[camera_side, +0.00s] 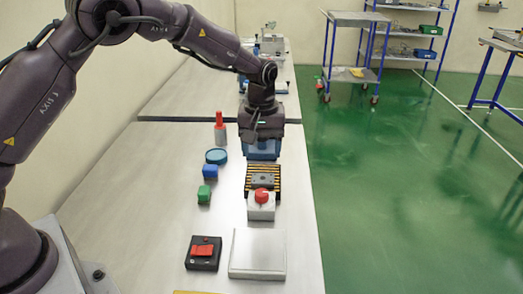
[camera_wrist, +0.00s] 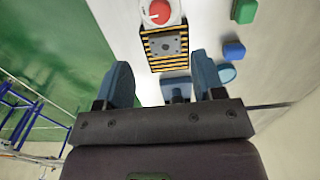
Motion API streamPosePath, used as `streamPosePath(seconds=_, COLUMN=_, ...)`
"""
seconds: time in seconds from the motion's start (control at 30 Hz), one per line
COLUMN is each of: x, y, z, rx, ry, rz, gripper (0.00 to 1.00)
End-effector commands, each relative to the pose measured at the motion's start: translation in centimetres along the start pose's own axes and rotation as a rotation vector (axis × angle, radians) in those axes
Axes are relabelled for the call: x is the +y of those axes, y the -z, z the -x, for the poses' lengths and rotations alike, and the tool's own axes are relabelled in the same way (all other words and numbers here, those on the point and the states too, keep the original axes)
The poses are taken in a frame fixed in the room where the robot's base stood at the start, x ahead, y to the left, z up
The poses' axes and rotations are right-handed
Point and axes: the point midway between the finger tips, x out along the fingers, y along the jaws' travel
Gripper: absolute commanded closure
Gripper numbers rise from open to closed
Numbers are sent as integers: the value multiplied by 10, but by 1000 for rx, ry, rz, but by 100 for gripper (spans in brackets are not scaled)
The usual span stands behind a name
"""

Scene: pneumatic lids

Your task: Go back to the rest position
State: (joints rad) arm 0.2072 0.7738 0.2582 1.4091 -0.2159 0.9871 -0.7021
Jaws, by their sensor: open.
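My gripper (camera_side: 262,146) hangs over the far part of the near table, pointing down, with blue at its lower end. In the wrist view its two blue fingers (camera_wrist: 161,62) stand wide apart with nothing gripped between them. A blue part (camera_wrist: 176,86) shows below and between the fingers; I cannot tell its full shape or its exact distance. The yellow-and-black striped plate with a grey centre (camera_side: 263,180) lies just in front of my gripper. Next to it is the white box with a red round knob (camera_side: 262,197).
Left of the gripper stand a red-topped bottle (camera_side: 219,128), a round blue lid (camera_side: 216,156), a blue block (camera_side: 210,172) and a green block (camera_side: 204,194). Nearer are a black box with a red switch (camera_side: 203,252) and a pale square plate (camera_side: 258,253). Green floor lies right.

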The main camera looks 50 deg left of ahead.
Motion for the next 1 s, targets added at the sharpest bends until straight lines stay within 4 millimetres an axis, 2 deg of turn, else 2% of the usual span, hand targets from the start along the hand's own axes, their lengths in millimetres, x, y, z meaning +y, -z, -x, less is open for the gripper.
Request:
streamPosePath(seconds=0.2, x=0, y=1, z=0, rx=4, ry=0, rz=-51, gripper=38)
streamPosePath(seconds=0.3, x=-16, y=-10, z=-14, rx=-26, ry=42, rz=-153, gripper=38)
streamPosePath(seconds=0.33, x=-21, y=-15, z=-12, rx=-33, ry=46, rz=-186, gripper=38)
streamPosePath(seconds=0.47, x=-44, y=-36, z=14, rx=-45, ry=30, rz=-315, gripper=38)
streamPosePath(seconds=0.67, x=-81, y=-70, z=64, rx=-18, ry=-26, rz=-487, gripper=38)
streamPosePath(seconds=0.8, x=-114, y=-99, z=99, rx=32, ry=-70, rz=-607, gripper=38)
streamPosePath(seconds=1.0, x=-160, y=-140, z=134, rx=144, ry=-118, rz=-746, gripper=38)
